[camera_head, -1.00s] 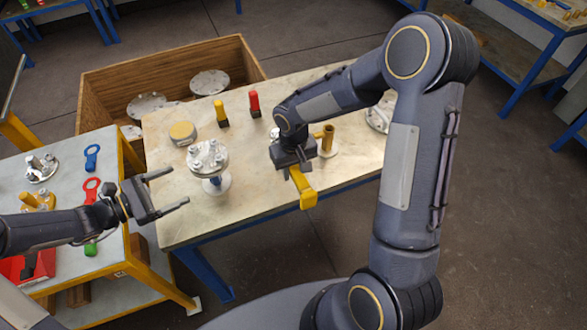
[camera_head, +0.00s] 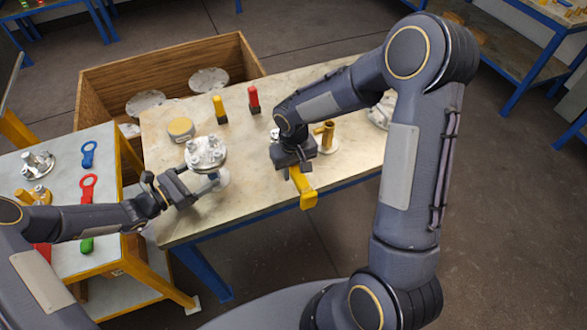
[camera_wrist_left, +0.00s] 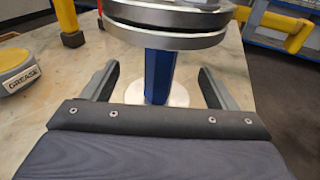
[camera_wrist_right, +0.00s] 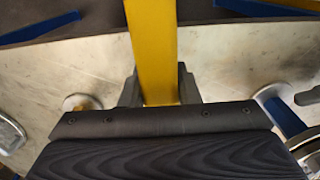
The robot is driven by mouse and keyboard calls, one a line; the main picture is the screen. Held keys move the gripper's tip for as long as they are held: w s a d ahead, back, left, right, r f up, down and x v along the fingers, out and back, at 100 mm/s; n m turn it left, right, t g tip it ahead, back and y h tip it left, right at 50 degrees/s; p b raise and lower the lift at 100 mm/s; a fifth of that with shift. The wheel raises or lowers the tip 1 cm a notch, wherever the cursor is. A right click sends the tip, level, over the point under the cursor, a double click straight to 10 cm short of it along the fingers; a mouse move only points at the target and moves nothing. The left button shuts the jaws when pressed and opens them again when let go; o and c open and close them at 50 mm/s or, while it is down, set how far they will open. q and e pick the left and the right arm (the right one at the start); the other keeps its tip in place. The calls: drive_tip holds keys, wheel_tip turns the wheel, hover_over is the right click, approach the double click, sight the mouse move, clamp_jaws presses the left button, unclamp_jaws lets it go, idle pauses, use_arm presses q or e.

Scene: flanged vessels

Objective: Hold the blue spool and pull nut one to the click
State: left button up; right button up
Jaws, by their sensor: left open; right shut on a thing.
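The blue spool stands upright on the bench under a round grey flange (camera_head: 206,152) with several bolts and nuts on top. I cannot tell which is nut one. In the left wrist view the blue stem (camera_wrist_left: 160,72) rises from a pale round foot, between the open fingers of my left gripper (camera_wrist_left: 157,80), which do not visibly grip it. My left gripper (camera_head: 204,185) partly hides the stem in the head view. My right gripper (camera_head: 294,165) is shut on a yellow tool (camera_head: 304,190), held to the right of the spool. The tool also fills the right wrist view's top middle (camera_wrist_right: 151,45).
A brass-coloured fitting (camera_head: 327,133) stands close behind my right gripper. A grease tin (camera_head: 181,128), a yellow-topped item (camera_head: 219,110) and a red-topped item (camera_head: 254,100) stand at the back. A wooden crate (camera_head: 90,105) lies behind. Ring-ended tools lie on the left side table (camera_head: 60,218).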

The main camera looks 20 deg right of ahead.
use_arm(q)
drive_tip(key=shift+b+x, duration=0.4)
drive_tip(key=shift+x, duration=0.85)
drive_tip(key=shift+c, duration=0.4)
drive_tip(key=c, duration=1.4)
drive_tip(key=shift+o, duration=0.2)
